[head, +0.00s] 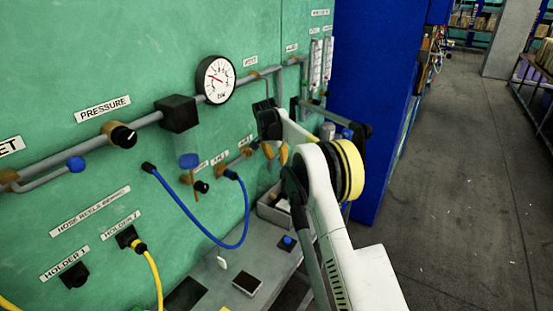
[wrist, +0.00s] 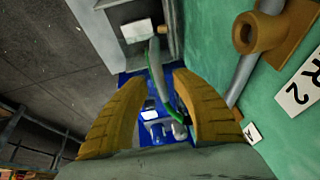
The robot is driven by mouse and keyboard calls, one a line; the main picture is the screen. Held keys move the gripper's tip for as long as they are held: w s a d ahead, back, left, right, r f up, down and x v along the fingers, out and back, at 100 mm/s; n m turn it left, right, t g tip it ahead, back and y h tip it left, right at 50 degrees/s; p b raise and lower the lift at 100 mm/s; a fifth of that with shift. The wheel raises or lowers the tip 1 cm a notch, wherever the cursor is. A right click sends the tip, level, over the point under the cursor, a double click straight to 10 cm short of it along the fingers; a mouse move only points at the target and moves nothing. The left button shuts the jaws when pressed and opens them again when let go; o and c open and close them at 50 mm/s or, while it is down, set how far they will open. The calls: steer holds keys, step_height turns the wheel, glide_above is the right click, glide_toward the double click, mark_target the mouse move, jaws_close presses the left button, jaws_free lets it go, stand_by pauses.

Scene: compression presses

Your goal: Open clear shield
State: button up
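My gripper (head: 276,153) is in front of the green panel, near its right end in the head view. In the wrist view my gripper (wrist: 160,78) has its two yellow fingers spread apart. A thin grey, green-edged piece (wrist: 156,72) shows between and beyond the fingers. I cannot tell whether it is part of the clear shield, or whether the fingers touch it. No clear shield can be made out for certain in the head view, where my arm covers part of the panel's right end.
The green panel (head: 110,55) carries a pressure gauge (head: 215,80), a grey pipe, knobs and a looped blue hose (head: 205,228). A grey ledge (head: 215,285) runs below. A blue cabinet side (head: 375,75) stands beyond the panel. The floor (head: 460,190) at right is open.

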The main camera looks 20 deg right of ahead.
steer(key=v, duration=1.2)
steer(key=s+a+r+n+t+y+b, duration=0.1)
steer(key=s+a+r+n+b, duration=0.2)
steer(key=s, duration=0.9)
steer(key=s+a+n+t+y+b, duration=0.1)
steer(key=s+a+n+b, duration=0.25)
steer(key=s, duration=0.85)
steer(key=s+a+f+n+b, duration=0.1)
steer(key=s+f+n+b, duration=0.1)
steer(key=s+f, duration=0.6)
steer(key=s+a+f+n+t+y+b, duration=0.1)
steer(key=s+f+b, duration=0.3)
steer(key=s, duration=1.1)
step_height(320, 180, down, 4)
steer(key=shift+s+a+r+n+t, duration=0.15)
steer(key=shift+s+a+n+t, duration=0.15)
steer(key=shift+a+n, duration=0.3)
